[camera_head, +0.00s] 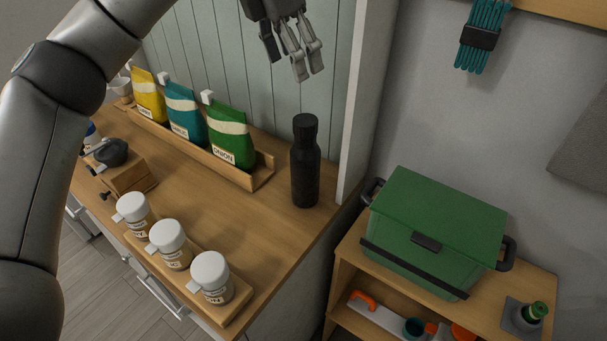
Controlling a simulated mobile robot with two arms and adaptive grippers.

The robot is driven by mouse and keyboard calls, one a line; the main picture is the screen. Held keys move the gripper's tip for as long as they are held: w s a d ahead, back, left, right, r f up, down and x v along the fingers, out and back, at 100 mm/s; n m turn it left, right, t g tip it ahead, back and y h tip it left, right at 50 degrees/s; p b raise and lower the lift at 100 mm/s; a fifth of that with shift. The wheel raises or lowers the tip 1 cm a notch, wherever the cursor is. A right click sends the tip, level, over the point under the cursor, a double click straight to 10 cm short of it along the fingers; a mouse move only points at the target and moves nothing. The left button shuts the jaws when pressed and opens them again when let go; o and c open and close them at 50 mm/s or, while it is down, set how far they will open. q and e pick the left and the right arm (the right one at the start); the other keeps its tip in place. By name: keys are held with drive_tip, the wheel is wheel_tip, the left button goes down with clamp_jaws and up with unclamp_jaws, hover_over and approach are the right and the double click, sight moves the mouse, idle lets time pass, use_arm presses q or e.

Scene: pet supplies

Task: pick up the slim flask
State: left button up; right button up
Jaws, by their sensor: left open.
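The slim flask (305,165) is black and stands upright on the wooden counter, near its back right corner and beside the white upright panel edge. My left gripper (302,65) is open and empty, in the air above the flask as seen in the head view, with its fingers pointing down. It does not touch the flask. My left arm comes in from the left edge of the view. My right gripper does not show.
A wooden tray (262,178) with yellow, teal and green bags stands left of the flask. Several white-lidded jars (212,278) line the counter's front. A green box (437,222) sits on a lower shelf at right. The counter's middle (225,212) is clear.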

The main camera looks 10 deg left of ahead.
sight(304, 120)
use_arm(q)
drive_tip(key=b+x, duration=0.1)
drive_tip(key=x, duration=0.1)
drive_tip(key=a+b+x, duration=0.1)
drive_tip(key=b+x, duration=0.1)
drive_tip(key=shift+f, duration=0.45)
drive_tip(key=shift+d+f+b, duration=0.1)
drive_tip(key=shift+f+b, duration=0.25)
drive_tip(key=shift+f, duration=0.15)
drive_tip(key=x, duration=0.3)
drive_tip(key=shift+d+f+p, duration=0.1)
drive_tip(key=shift+f+p, duration=0.2)
drive_tip(key=shift+p, duration=0.1)
drive_tip(key=shift+w+d+f, duration=0.1)
drive_tip(key=shift+w+f, duration=0.05)
drive_tip(key=shift+f, duration=0.45)
drive_tip(key=x, duration=0.1)
drive_tip(key=p+x, duration=0.2)
drive_tip(key=x, duration=0.1)
drive_tip(key=shift+s+f, duration=0.15)
drive_tip(key=shift+s, duration=0.2)
drive_tip(key=shift+w+f, duration=0.1)
drive_tip(key=shift+f, duration=0.3)
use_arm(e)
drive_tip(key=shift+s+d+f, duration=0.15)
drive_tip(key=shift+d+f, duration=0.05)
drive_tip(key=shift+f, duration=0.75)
use_arm(q)
drive_tip(key=shift+d, duration=0.1)
drive_tip(key=shift+c, duration=0.4)
